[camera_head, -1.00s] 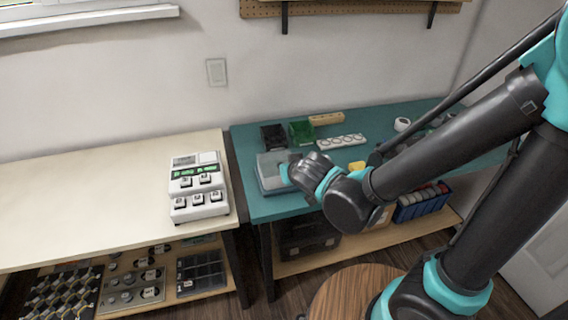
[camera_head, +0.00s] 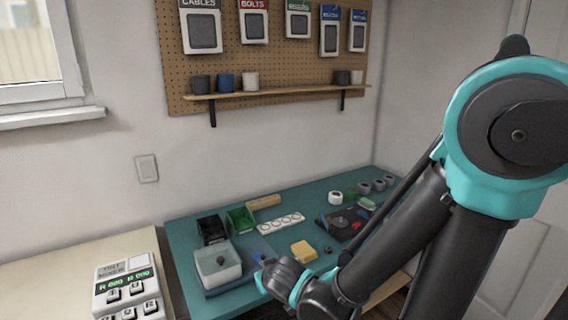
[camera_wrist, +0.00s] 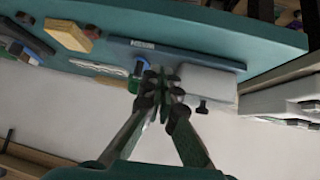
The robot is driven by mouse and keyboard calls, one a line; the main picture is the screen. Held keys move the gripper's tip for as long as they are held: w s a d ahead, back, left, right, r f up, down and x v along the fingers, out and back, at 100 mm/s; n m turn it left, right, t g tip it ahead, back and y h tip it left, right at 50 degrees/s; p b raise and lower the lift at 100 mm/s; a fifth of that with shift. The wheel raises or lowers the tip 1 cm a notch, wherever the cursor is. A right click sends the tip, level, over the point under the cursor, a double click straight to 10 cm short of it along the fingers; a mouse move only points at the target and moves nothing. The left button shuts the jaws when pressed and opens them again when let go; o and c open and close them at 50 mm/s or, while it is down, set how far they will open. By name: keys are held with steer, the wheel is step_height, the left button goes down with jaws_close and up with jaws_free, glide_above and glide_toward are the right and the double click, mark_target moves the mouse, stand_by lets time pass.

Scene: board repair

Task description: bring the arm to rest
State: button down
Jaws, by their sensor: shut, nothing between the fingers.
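My gripper (camera_wrist: 165,82) shows in the wrist view with its dark fingers together and nothing between them. In the head view my arm reaches from the right, and its wrist end is over the front edge of the teal workbench (camera_head: 215,302). The fingers are mostly hidden there behind the wrist.
A yellow block (camera_head: 304,251), a white strip with round holes (camera_head: 281,222), a green bin (camera_head: 241,219) and a black bin (camera_head: 212,229) stand on the bench. A white keyed device (camera_head: 127,287) is on the left table. A shelf (camera_head: 270,92) hangs above.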

steer(key=s+d+f+m+g+h, duration=0.1)
steer(key=d+m+g, duration=0.1)
steer(key=d, duration=1.1)
steer(key=s+d+f+m+g+h, duration=0.1)
steer(key=s+d+m+g+h, duration=0.1)
steer(key=d, duration=1)
steer(key=shift+s+d+f+m+g, duration=0.25)
steer(key=shift+d+f+m+g, duration=0.1)
steer(key=shift+m, duration=0.15)
